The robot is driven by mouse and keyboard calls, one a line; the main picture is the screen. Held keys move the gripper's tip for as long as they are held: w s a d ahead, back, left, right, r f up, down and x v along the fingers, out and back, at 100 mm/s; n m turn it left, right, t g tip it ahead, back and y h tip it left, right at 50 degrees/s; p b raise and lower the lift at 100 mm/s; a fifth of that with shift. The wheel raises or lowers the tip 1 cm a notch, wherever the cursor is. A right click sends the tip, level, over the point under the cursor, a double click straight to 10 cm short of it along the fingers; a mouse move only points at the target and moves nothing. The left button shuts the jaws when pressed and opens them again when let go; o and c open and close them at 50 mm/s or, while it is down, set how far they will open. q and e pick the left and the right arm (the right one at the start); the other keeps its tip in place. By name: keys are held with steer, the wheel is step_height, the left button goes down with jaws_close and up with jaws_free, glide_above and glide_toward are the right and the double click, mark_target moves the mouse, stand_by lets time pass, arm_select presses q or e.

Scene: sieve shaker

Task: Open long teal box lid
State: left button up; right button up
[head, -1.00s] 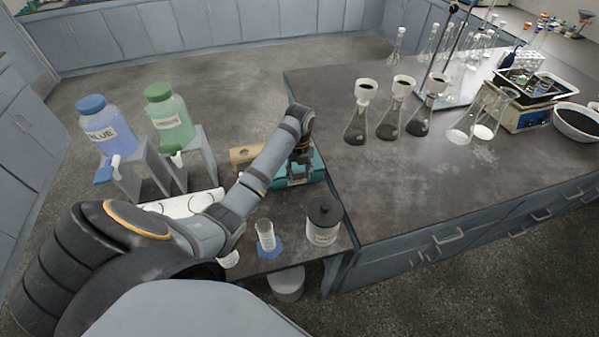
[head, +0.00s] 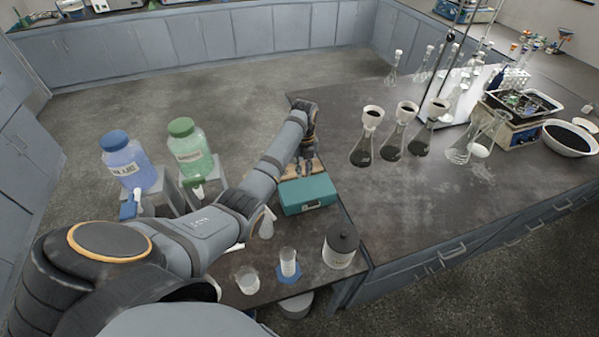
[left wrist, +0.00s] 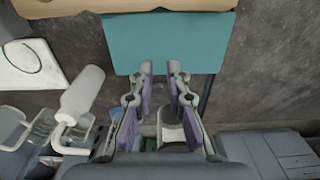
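The long teal box (head: 308,194) sits on the lower dark bench, and its lid looks shut. Its front has a dark handle or latch. In the left wrist view the flat teal top (left wrist: 168,40) lies ahead of the fingers. My left gripper (head: 304,168) is at the far side of the box in the head picture and looks raised above it. In the left wrist view my left gripper (left wrist: 161,70) is open and empty, with its fingertips at the near edge of the teal top. Contact cannot be told. My right gripper is not in view.
A wooden piece (left wrist: 50,20) lies beyond the box. A squeeze bottle (left wrist: 80,92) stands to the left. Beakers (head: 288,262) and a dark-lidded jar (head: 341,246) stand near the box. The higher bench (head: 420,200) with several flasks borders it on the right.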

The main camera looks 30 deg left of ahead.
arm_select(q)
steer(key=shift+o, duration=1.2)
steer(key=shift+w+d+r, duration=0.1)
steer(key=shift+d, duration=0.3)
steer(key=o, duration=0.7)
steer(key=shift+s+d+r, duration=0.15)
steer(key=shift+d+r, duration=0.1)
steer(key=shift+d, duration=0.3)
steer(key=shift+s+d+r, duration=0.1)
steer(key=shift+d+r, duration=0.1)
steer(key=shift+d, duration=0.35)
steer(key=shift+c, duration=0.2)
step_height(320, 180, up, 7)
steer(key=a, duration=0.1)
steer(key=shift+w+a, duration=0.15)
steer(key=shift+a, duration=0.15)
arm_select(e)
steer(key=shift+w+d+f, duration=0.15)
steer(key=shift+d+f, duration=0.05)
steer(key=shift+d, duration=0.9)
arm_select(q)
steer(key=shift+f, duration=0.1)
